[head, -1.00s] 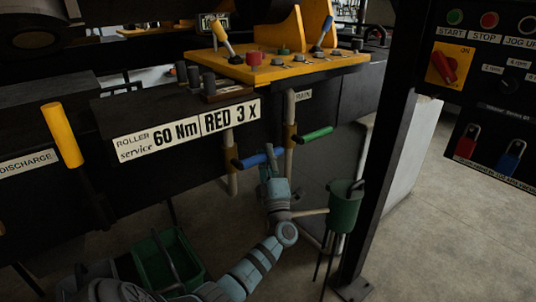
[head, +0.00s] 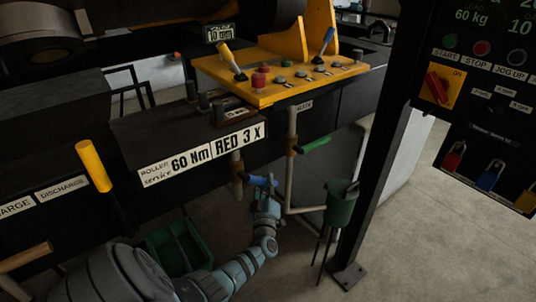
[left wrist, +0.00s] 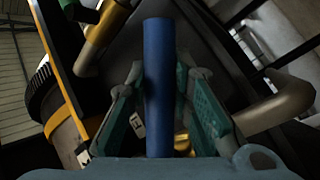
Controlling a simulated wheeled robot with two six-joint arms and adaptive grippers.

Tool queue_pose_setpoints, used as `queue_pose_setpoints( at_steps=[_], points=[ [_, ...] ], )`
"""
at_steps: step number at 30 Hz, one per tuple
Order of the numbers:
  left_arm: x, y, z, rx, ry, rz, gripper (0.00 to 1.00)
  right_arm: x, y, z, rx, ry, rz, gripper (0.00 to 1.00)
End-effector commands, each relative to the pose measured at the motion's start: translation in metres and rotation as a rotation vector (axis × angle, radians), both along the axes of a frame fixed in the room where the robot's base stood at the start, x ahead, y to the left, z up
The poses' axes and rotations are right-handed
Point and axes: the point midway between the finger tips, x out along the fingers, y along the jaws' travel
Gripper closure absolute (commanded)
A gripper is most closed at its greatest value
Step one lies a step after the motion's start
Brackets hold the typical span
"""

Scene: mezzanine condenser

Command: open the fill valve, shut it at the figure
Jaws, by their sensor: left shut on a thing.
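A blue lever handle (head: 262,181) sits on a pipe below the black bench, and it also shows in the left wrist view (left wrist: 158,85) as an upright blue bar. My left gripper (head: 267,190) is shut on this blue handle, with a finger on each side of it. A green lever handle (head: 316,145) is on the pipe to the right, apart from my gripper. A pale spout pipe (head: 306,210) leads toward a green pot (head: 341,204) on thin legs. The pot's contents cannot be made out. My right gripper is not in view.
A black post (head: 373,190) stands just right of the pot. A control panel (head: 485,105) with padlocks is at the right. A yellow lever board (head: 285,75) lies above the bench. A green bin (head: 175,247) is on the floor behind my arm.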

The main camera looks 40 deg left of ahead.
Motion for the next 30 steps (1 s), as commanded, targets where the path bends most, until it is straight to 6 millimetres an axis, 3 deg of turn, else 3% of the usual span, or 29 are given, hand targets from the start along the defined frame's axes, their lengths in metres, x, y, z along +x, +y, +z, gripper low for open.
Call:
queue_pose_setpoints(
  at_steps=[5, 18, 19, 22, 30],
  points=[
    [-0.0021, -0.0001, -0.002, 0.003, 0.041, -0.001, 1.0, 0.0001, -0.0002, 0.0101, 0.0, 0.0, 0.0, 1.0],
    [-0.0026, -0.0001, -0.0046, 0.005, 0.051, -0.002, 1.0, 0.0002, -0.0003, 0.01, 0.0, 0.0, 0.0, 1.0],
    [-0.0026, -0.0001, -0.0046, 0.006, 0.051, -0.001, 0.75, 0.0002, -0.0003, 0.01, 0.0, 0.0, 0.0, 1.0],
    [-0.0026, 0.0, -0.0045, 0.006, 0.051, -0.001, 0.59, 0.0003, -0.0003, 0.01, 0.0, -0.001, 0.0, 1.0],
    [-0.0027, 0.0002, -0.004, 0.006, 0.051, -0.001, 0.59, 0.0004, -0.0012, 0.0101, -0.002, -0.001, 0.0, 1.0]
  ],
)
